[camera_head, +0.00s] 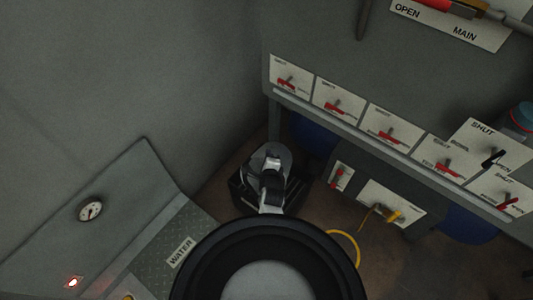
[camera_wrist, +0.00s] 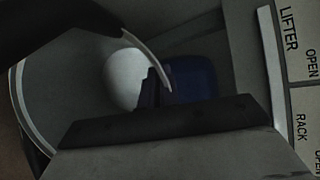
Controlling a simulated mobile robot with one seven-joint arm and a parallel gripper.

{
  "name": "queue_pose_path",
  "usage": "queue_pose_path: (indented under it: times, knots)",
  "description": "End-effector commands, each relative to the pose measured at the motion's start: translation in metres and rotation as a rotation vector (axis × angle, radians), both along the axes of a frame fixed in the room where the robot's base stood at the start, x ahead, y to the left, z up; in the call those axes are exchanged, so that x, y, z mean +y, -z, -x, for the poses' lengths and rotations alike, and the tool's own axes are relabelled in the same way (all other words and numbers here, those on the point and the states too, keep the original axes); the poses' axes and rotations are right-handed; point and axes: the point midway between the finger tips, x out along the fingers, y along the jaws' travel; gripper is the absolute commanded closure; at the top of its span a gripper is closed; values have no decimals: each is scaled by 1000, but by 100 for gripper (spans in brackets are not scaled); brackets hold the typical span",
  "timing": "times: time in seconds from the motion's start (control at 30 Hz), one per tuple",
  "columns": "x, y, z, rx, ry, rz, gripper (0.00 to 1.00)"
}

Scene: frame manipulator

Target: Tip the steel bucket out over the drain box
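In the head view, a pale grey, rounded metal shape (camera_head: 268,156), apparently the steel bucket, shows above a dark box (camera_head: 243,194), apparently the drain box. My arm covers much of both. In the wrist view, the bucket's curved grey wall and bright rim (camera_wrist: 18,95) fill the left side, close to the camera. A pale rounded patch shows beside it. My gripper (camera_head: 271,182) is at the bucket, but its fingertips are hidden or too dark to make out. I cannot tell whether it grips the rim, or what is in the bucket.
A grey panel with several red-handled valves (camera_head: 390,135) stands at the right, with blue containers (camera_head: 314,137) beneath. A yellow hose (camera_head: 348,241) lies on the brown floor. A sloped cabinet with a gauge (camera_head: 91,210) and a plate marked WATER (camera_head: 181,251) is at the left.

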Motion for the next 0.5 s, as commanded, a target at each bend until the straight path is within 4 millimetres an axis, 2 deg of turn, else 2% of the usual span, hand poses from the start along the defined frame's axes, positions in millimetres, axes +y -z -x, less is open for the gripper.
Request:
queue_pose_path:
  times: [0.03, 0.5]
  knots:
    - [-1, -10, -4, 15, 2, -6, 100]
    - [-6, -8, -17, 206, 0, -79, 100]
